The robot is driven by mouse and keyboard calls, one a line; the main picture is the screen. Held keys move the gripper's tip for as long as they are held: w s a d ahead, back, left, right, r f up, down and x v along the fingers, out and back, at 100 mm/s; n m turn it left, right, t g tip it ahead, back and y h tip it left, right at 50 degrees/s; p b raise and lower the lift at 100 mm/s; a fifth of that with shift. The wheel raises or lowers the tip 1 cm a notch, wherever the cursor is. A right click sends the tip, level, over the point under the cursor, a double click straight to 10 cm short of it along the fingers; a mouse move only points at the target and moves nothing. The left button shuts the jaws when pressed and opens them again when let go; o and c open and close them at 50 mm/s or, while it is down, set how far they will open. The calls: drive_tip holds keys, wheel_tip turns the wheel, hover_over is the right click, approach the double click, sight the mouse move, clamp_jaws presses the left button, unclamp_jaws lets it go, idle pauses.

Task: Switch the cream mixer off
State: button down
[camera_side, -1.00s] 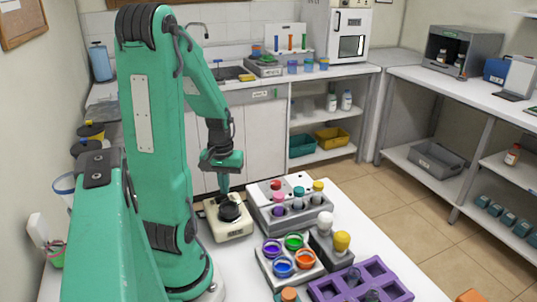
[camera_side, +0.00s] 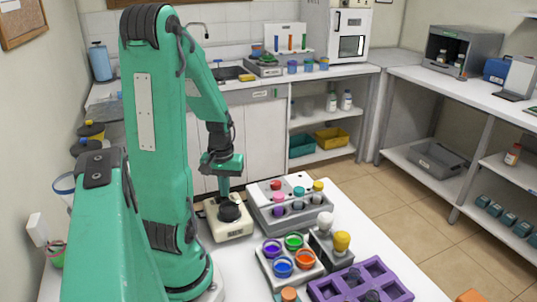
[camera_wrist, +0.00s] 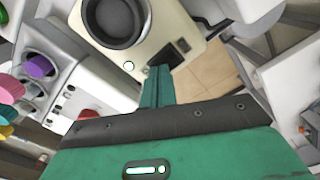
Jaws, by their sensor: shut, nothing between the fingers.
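The cream mixer (camera_side: 233,235) stands on the white table beside my arm, with a dark round cup on top. In the wrist view its cream body (camera_wrist: 172,22) fills the top middle. My gripper (camera_side: 224,188) is shut and empty, pointing down at the mixer's far side. In the wrist view its fingertips (camera_wrist: 158,72) are right by the switch and partly cover it; I cannot tell whether they touch it.
Right of the mixer is a grey rack (camera_side: 290,215) with coloured-capped vials. In front are a tray of coloured pots (camera_side: 268,270), a holder with white and yellow knobs (camera_side: 325,250) and a purple rack (camera_side: 335,288). The table's back edge is close behind the mixer.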

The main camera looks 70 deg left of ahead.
drive_tip(key=shift+f, duration=0.15)
idle(0.3)
drive_tip(key=shift+r, duration=3.55)
drive_tip(key=w+d+r+m+t, duration=0.2)
drive_tip(key=d+r+m, duration=0.1)
drive_tip(key=d, duration=0.4)
drive_tip(key=w+d+r+m+t, duration=0.1)
drive_tip(key=d+r+m, duration=0.3)
drive_tip(key=d, duration=0.4)
drive_tip(key=w+d+r+m+t, duration=0.2)
drive_tip(key=w+d+r+m, duration=0.1)
drive_tip(key=d, duration=0.5)
drive_tip(key=shift+d+r+m+t, duration=0.15)
drive_tip(key=shift+r+m+t, duration=0.25)
drive_tip(key=shift+m, duration=0.6)
drive_tip(key=c, duration=2.2)
unclamp_jaws()
drive_tip(key=shift+r, duration=0.1)
